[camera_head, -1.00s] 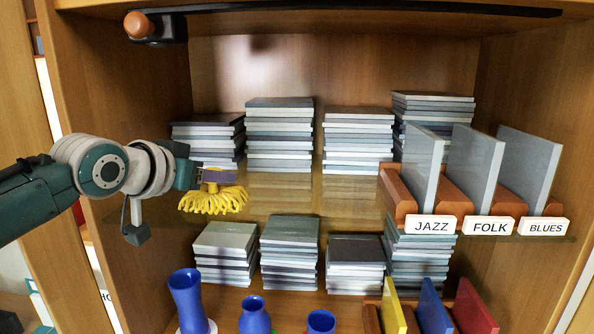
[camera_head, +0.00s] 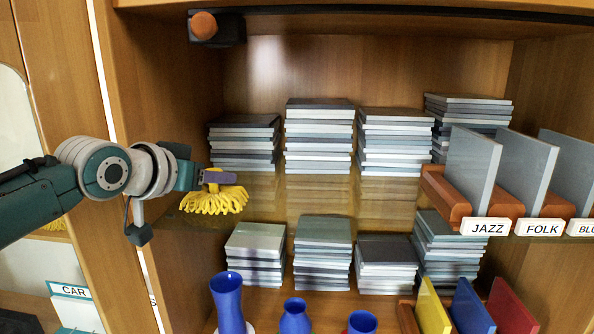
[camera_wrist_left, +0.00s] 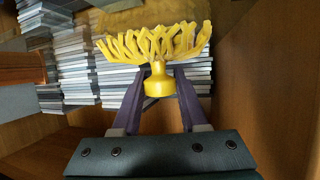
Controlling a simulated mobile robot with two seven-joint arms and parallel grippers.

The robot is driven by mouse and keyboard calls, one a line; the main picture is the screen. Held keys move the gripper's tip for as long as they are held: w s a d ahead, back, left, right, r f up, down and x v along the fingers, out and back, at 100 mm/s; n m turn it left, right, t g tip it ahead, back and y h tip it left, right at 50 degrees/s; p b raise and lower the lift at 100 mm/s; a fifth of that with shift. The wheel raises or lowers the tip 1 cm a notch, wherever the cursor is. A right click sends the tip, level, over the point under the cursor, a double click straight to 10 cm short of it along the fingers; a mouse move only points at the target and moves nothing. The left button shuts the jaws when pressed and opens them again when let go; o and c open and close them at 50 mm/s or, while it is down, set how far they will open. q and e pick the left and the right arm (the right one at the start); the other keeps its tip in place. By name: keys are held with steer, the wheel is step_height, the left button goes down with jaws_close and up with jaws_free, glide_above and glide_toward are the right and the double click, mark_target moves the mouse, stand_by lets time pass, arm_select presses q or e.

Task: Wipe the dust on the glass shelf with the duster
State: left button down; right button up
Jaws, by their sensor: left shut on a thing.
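My left gripper (camera_head: 200,180) is shut on the yellow duster (camera_head: 214,198), whose shaggy strands hang down at the left part of the glass shelf (camera_head: 380,192). In the left wrist view, the fingers (camera_wrist_left: 160,88) hold the duster's round handle (camera_wrist_left: 158,82), with its strands (camera_wrist_left: 155,42) spread beyond them. The strands hang at about the shelf's level; I cannot tell whether they touch the glass. I cannot make out dust on the glass. My right gripper is not in view.
Stacks of grey cases (camera_head: 320,135) stand at the back of the glass shelf. Upright dividers (camera_head: 470,170) with JAZZ and FOLK labels stand on the right. Below are more stacks (camera_head: 322,250), blue vases (camera_head: 228,300) and coloured dividers (camera_head: 470,305). The cabinet's left wall (camera_head: 165,110) is close to the gripper.

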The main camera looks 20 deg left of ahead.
arm_select(q)
step_height(320, 180, up, 2)
steer(key=shift+d+r+p, duration=0.1)
steer(key=shift+r+p, duration=0.15)
steer(key=shift+p, duration=0.05)
step_height(320, 180, up, 5)
steer(key=p, duration=0.4)
steer(key=shift+d+r+p, duration=0.1)
steer(key=shift+r+p, duration=0.1)
steer(key=shift+p, duration=0.15)
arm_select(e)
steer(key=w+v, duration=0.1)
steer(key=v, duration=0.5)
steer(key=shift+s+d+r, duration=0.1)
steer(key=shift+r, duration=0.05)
